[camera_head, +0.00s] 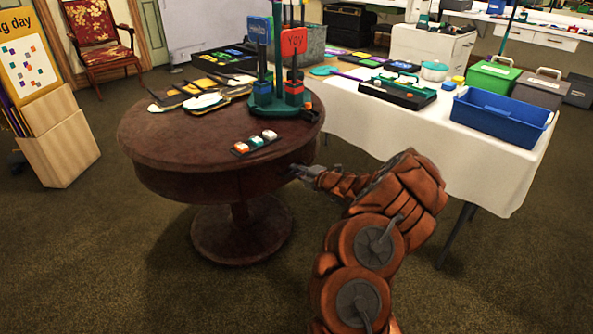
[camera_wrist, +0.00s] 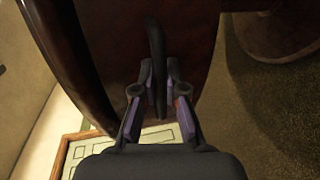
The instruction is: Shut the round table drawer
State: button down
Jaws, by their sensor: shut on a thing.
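The round table (camera_head: 165,155) is dark reddish-brown wood on a pedestal, left of centre in the head view. My gripper (camera_head: 299,172) is at the right side of its apron, below the top's edge. In the wrist view my gripper (camera_wrist: 159,92) has its fingers on both sides of a dark bar, the drawer handle (camera_wrist: 156,42), and is shut on it. The drawer front (camera_wrist: 192,40) is dark wood behind the handle. In the head view the handle is too small to make out, and I cannot tell how far the drawer stands out.
On the round table stand a green rack with paddle signs (camera_head: 293,45), a small strip of blocks (camera_head: 254,143) and flat tools. A white-clothed table (camera_head: 470,160) with a blue bin (camera_head: 500,117) stands to the right. Carpet is clear in front of the round table.

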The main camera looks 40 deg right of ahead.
jog(key=c, duration=1.6)
grip_release()
jog(key=shift+w+a+r, duration=0.15)
jog(key=shift+w+r, duration=0.05)
jog(key=shift+r, duration=0.4)
jog(key=o, duration=0.4)
jog(key=shift+f, duration=0.2)
jog(key=shift+s+f, duration=0.1)
jog(key=shift+f, duration=0.1)
jog(key=shift+f, duration=0.15)
jog(key=shift+s, duration=0.15)
jog(key=v, duration=1.1)
jog(key=shift+s, duration=0.4)
